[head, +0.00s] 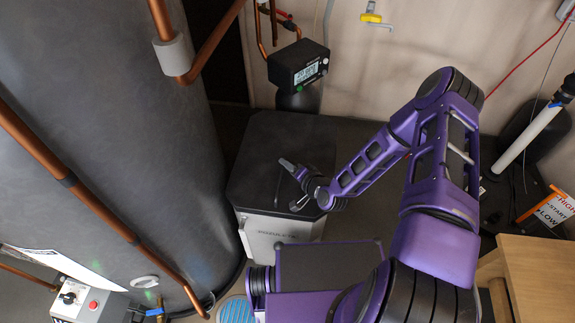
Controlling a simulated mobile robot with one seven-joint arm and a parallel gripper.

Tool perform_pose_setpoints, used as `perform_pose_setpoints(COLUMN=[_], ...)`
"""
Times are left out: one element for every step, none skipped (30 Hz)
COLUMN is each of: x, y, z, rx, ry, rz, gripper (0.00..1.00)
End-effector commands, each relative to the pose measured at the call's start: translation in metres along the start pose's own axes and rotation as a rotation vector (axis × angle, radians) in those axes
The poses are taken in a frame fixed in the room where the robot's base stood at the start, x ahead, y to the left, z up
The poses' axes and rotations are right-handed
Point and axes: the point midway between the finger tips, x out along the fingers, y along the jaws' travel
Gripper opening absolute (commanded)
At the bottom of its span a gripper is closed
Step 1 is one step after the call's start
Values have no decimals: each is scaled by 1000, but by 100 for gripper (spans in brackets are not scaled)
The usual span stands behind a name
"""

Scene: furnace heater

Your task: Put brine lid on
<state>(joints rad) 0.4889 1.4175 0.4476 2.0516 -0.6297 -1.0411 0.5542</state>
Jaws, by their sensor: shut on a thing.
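The dark brine lid (262,140) lies over the top of the light grey brine tank (272,232), between the big grey cylinder and the wall. The lid looks roughly level, with its front edge along the tank's front top edge. Whether it is fully seated cannot be told from this angle. My gripper (289,184) is at the front right part of the lid and is shut on it. The exact grip is small and partly hidden by the gripper itself.
A large grey cylinder (120,130) with copper pipes stands close on the left. A black control head with a display (298,65) rises behind the lid. A wooden table (540,275) is at the lower right, and a blue striped object (237,312) lies at the bottom.

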Motion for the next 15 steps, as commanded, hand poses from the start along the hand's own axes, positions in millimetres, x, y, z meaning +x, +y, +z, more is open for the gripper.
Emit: perform_pose_setpoints(x=[1,2,2,2,3,3,3,4,4,4,4,5,5,6,6], y=[1,1,2,3,3,4,5,5,6,6,7,8,8,9,10], z=[0,0,1,1,1,2,2,2,2,3,3,3,4,4,4], rx=[-2,-2,-2,-2,-2,-2,-2,-2,-2,-2,-2,-2,-2,-2,-2], ry=[2,2,2,2,2,2,2,2,2,2,2,2,2,2,2], rz=[-4,-4,-4,-4,-4,-4,-4,-4,-4,-4,-4,-4,-4,-4,-4], gripper=[0,0,0,0,0,0,0,0,0,0,0,0,0,0,0])
